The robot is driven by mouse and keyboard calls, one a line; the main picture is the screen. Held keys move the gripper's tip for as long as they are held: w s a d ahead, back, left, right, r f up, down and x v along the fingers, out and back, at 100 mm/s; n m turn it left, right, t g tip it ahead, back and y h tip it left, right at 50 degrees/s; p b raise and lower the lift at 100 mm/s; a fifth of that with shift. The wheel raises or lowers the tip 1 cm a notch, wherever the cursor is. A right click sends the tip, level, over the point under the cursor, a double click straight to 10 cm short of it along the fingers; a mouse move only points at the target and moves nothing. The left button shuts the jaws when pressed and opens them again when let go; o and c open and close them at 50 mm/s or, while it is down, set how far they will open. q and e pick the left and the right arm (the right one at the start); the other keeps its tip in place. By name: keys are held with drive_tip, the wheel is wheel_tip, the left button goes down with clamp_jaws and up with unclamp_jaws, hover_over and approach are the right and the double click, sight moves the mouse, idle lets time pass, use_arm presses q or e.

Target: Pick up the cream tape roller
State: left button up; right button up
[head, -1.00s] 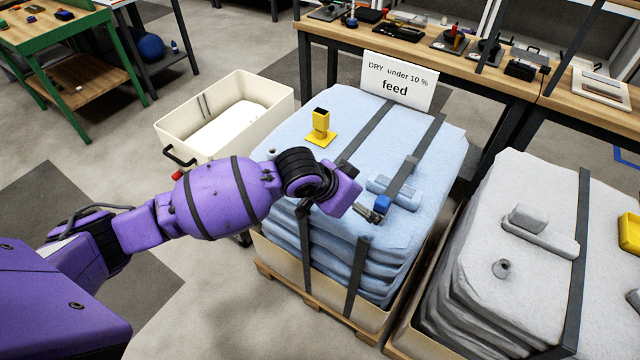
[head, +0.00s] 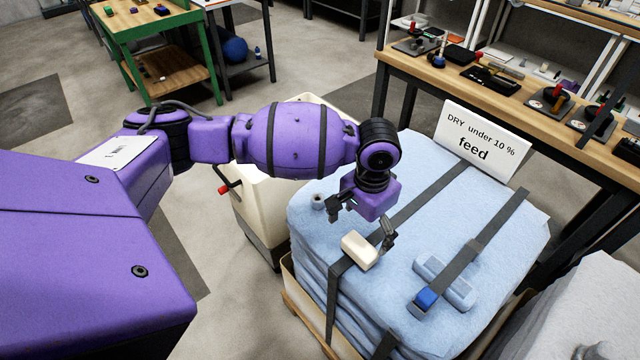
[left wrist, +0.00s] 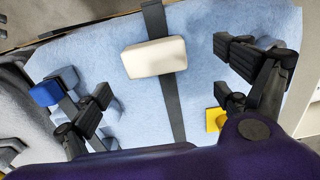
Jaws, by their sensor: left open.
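The cream tape roller (head: 360,249) is a pale block lying on the light blue feed stack (head: 505,225), by the front edge and a dark strap. In the left wrist view the roller (left wrist: 154,58) lies across that strap, between the fingers and towards the top. My left gripper (head: 362,221) is open and points down above the roller, fingers spread to either side. Nothing is held. In the left wrist view the gripper (left wrist: 162,80) also shows apart from the roller. My right gripper is not in view.
A blue-ended strap buckle (head: 427,298) lies right of the roller. A yellow piece (left wrist: 214,119) is near one finger in the left wrist view. The feed sign (head: 480,143) stands at the back. A cream cart (head: 262,208) is behind my arm.

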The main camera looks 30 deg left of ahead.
sight(361, 245)
use_arm(q)
drive_tip(key=f, duration=0.1)
drive_tip(key=s+f, duration=0.1)
drive_tip(key=shift+s+d+f, duration=0.1)
drive_tip(key=shift+f, duration=0.3)
drive_tip(key=f, duration=0.3)
drive_tip(key=shift+w+d+f, duration=0.15)
drive_tip(key=shift+w+f, duration=0.15)
drive_tip(key=shift+f, duration=0.2)
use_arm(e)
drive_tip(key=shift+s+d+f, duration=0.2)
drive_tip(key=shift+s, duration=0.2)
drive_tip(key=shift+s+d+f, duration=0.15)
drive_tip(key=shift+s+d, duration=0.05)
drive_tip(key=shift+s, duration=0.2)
use_arm(q)
drive_tip(key=shift+c, duration=0.5)
drive_tip(key=c, duration=1.2)
drive_tip(key=shift+c, duration=0.2)
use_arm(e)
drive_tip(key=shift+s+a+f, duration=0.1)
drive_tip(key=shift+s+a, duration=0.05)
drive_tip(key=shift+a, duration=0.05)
